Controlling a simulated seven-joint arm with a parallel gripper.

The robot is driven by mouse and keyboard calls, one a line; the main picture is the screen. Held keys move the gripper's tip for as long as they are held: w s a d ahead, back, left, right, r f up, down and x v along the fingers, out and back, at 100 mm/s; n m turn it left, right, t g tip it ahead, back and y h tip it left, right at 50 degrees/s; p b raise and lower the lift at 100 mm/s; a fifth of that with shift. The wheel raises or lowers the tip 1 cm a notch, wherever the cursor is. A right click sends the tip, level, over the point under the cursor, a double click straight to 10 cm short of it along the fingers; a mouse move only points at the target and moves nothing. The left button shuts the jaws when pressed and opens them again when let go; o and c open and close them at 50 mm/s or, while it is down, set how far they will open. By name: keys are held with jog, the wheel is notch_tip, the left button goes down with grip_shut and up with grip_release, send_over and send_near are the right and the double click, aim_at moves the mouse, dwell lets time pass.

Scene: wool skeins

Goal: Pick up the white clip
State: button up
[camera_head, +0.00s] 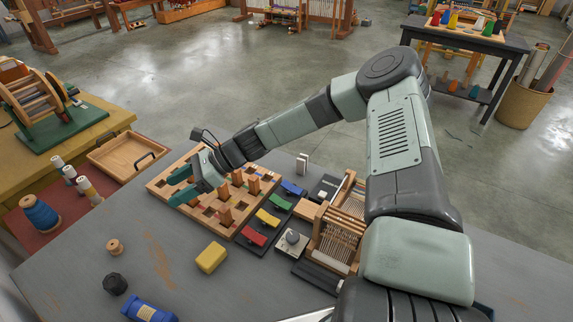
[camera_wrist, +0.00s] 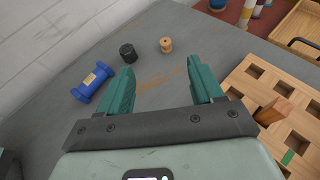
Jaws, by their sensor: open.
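My gripper (camera_head: 177,186) is open and empty above the left end of the wooden board. Red (camera_head: 254,236), yellow (camera_head: 268,218), green (camera_head: 280,201) and blue (camera_head: 291,188) clips lie in a row.
The wooden board (camera_head: 158,186) has square holes and some upright pegs. A small upright pale object (camera_head: 302,163) stands behind the clips. A wooden loom (camera_head: 338,235), a grey knob box (camera_head: 291,242) and a yellow block (camera_head: 211,257) stand nearby.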

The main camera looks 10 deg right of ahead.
jog(key=w+d+m+t, duration=0.3)
jog(key=w+d, duration=0.2)
jog(key=d, duration=0.5)
jog(key=w+d+m+t, duration=0.25)
jog(key=w+d, duration=0.25)
jog(key=d, duration=0.4)
jog(key=m+t+h, duration=0.3)
jog(key=m+t, duration=0.1)
jog(key=t, duration=0.1)
send_over(304, 162)
jog(key=d, duration=0.2)
jog(key=f, duration=0.8)
jog(key=shift+d+f, duration=0.2)
jog(key=shift+d, duration=0.15)
notch_tip(304, 162, down, 3)
jog(key=shift+r, duration=0.2)
jog(key=shift+f+x, duration=0.2)
jog(key=shift+x, duration=0.95)
jog(key=shift+w+a+f, duration=0.15)
jog(key=shift+a+f, duration=0.05)
jog(key=shift+a, duration=0.05)
jog(key=c, duration=1)
